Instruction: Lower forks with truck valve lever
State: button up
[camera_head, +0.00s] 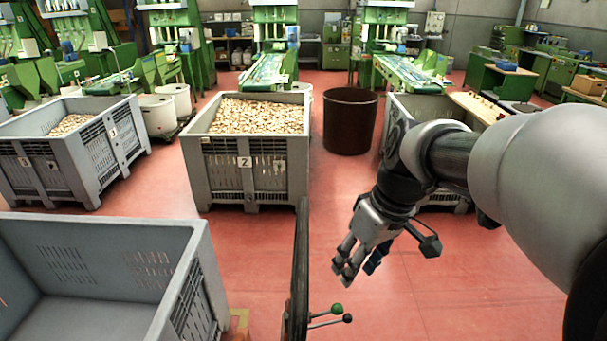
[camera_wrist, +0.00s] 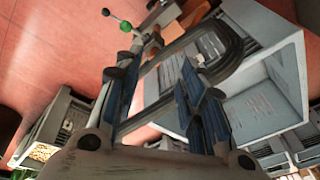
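Two thin levers stick out from the dark upright frame of the truck (camera_head: 300,265) at the bottom of the head view. One ends in a green ball knob (camera_head: 337,308), the other in a black ball knob (camera_head: 347,318). In the wrist view the green knob (camera_wrist: 125,26) and black knob (camera_wrist: 105,12) show at the top left, beyond the fingertips. My gripper (camera_head: 358,268) hangs above and slightly right of the knobs, apart from them. In the wrist view my gripper (camera_wrist: 152,82) has its blue-padded fingers spread, with nothing held. The forks cannot be made out.
An empty grey crate (camera_head: 190,255) stands left of the truck. A crate full of corks (camera_head: 245,165) and a brown bin (camera_head: 350,120) stand behind. Another grey crate (camera_head: 70,165) is at far left. Red floor (camera_head: 460,285) is clear to the right of the levers.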

jog(key=w+f+n, duration=0.1)
jog(key=w+f, duration=0.1)
jog(key=w, duration=0.1)
jog(key=w+f+n+g+y, duration=0.1)
jog(key=w+f, duration=0.1)
jog(key=w, duration=0.1)
jog(key=w+f+n, duration=0.1)
jog(key=w+f, duration=0.1)
jog(key=w, duration=0.1)
jog(key=shift+w+d+f+y+p, duration=0.2)
jog(key=shift+w+f+y+p, duration=0.1)
jog(key=shift+w+p, duration=0.05)
jog(key=c, duration=0.5)
jog(key=w+f+n, duration=0.1)
jog(key=w+f, duration=0.1)
jog(key=f, duration=0.1)
jog(key=w+f+n+g+y, duration=0.1)
jog(key=w+f, duration=0.1)
jog(key=f, duration=0.1)
jog(key=w+f+n, duration=0.1)
jog(key=w+f, duration=0.1)
jog(key=f, duration=0.1)
jog(key=shift+w+d+f+y+p, duration=0.1)
jog(key=shift+w+d+y+p, duration=0.05)
jog(key=shift+d+y+p, duration=0.2)
grip_shut()
